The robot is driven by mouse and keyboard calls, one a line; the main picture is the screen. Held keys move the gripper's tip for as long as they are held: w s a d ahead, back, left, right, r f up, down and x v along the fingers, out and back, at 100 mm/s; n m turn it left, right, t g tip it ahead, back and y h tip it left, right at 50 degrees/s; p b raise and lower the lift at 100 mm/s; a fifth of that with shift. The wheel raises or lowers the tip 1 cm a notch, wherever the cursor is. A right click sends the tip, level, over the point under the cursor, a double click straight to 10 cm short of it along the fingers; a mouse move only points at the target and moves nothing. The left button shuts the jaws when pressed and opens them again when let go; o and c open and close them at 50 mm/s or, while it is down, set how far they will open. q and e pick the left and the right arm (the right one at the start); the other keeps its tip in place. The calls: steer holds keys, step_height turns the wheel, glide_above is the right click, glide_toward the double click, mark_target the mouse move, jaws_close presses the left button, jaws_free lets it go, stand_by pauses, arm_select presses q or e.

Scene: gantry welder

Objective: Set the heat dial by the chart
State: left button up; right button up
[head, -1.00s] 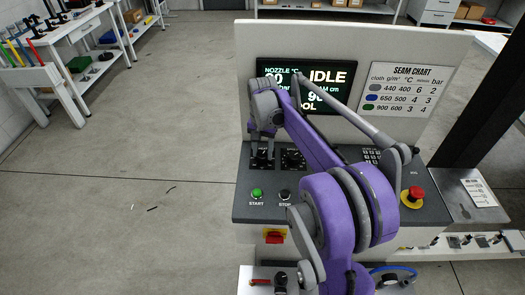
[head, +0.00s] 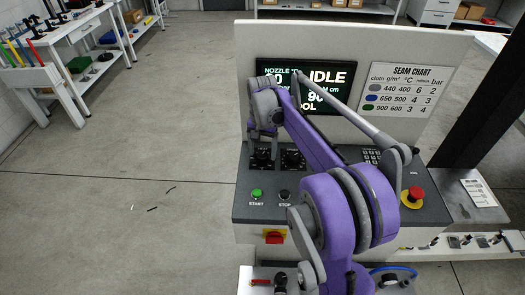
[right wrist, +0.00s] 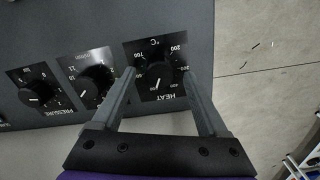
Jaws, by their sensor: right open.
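The heat dial (right wrist: 160,77) is a black knob with a white pointer on a black plate marked in °C. In the right wrist view its pointer aims down, near the HEAT label. My right gripper (right wrist: 158,80) is open, with one finger on each side of the dial; whether they touch it is unclear. In the head view the gripper (head: 263,128) is over the leftmost dial (head: 262,158), partly hidden by my arm. The seam chart (head: 408,89) lists 400, 500 and 600 °C for grey, blue and green. My left gripper is not in view.
The display (head: 325,77) reads IDLE, partly covered by my arm. The pressure dial (right wrist: 37,93) and a middle dial (right wrist: 95,82) sit beside the heat dial. START (head: 257,193), STOP (head: 285,194) and a red emergency button (head: 415,194) are on the same panel.

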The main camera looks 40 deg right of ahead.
mark_target(263, 154)
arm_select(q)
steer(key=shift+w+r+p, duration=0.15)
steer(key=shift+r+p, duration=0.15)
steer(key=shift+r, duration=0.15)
arm_select(e)
step_height(263, 154, up, 10)
steer(key=shift+r, duration=0.2)
